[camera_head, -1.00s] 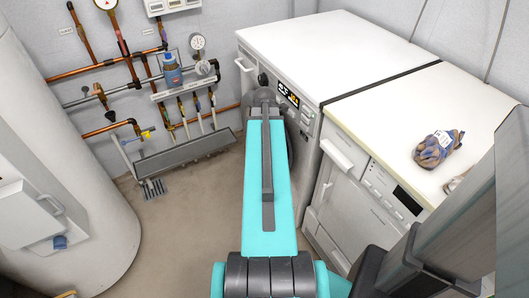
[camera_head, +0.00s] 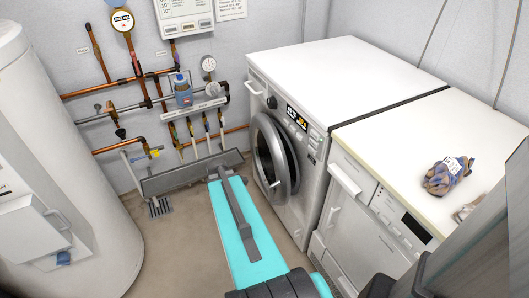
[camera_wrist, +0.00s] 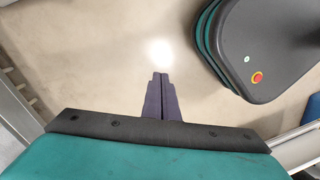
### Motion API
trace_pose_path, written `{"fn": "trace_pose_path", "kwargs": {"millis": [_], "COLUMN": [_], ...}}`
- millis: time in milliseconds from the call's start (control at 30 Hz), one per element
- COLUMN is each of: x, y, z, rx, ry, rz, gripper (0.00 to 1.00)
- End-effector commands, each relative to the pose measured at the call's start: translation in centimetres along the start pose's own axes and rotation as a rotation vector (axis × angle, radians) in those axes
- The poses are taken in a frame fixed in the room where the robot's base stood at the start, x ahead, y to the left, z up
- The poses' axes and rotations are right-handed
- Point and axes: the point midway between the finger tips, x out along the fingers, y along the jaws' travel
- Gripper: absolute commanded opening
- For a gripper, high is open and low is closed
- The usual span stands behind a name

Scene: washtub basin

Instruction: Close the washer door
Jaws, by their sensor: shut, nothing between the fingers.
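The washer (camera_head: 312,178) is the white machine at the back, with a lit display on its front. Its round grey-rimmed door (camera_head: 268,158) stands partly open, swung out from the front, with a dark gap on its right side. My turquoise arm reaches forward over the floor to the left of the door; my gripper's fingers cannot be made out in the head view. In the wrist view my gripper (camera_wrist: 161,76) is shut and empty, pointing over bare floor. The door does not show in the wrist view.
A second white machine (camera_head: 375,210) stands right of the washer, with gloves (camera_head: 447,176) on top. Pipes and gauges (camera_head: 150,105) line the back wall above a grey trough (camera_head: 190,170). A white tank (camera_head: 60,150) stands left. Floor between is clear.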

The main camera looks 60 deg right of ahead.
Motion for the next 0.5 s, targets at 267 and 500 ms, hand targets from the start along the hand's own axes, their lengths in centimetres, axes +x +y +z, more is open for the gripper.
{"fn": "trace_pose_path", "kwargs": {"millis": [267,500], "x": [6.1,11.0], "y": [-6.2,-12.0], "z": [-5.5,-8.3], "rx": [0.151,0.291], "ry": [-0.060,-0.128], "rz": [-0.047,-0.065], "gripper": [0.00,0.00]}}
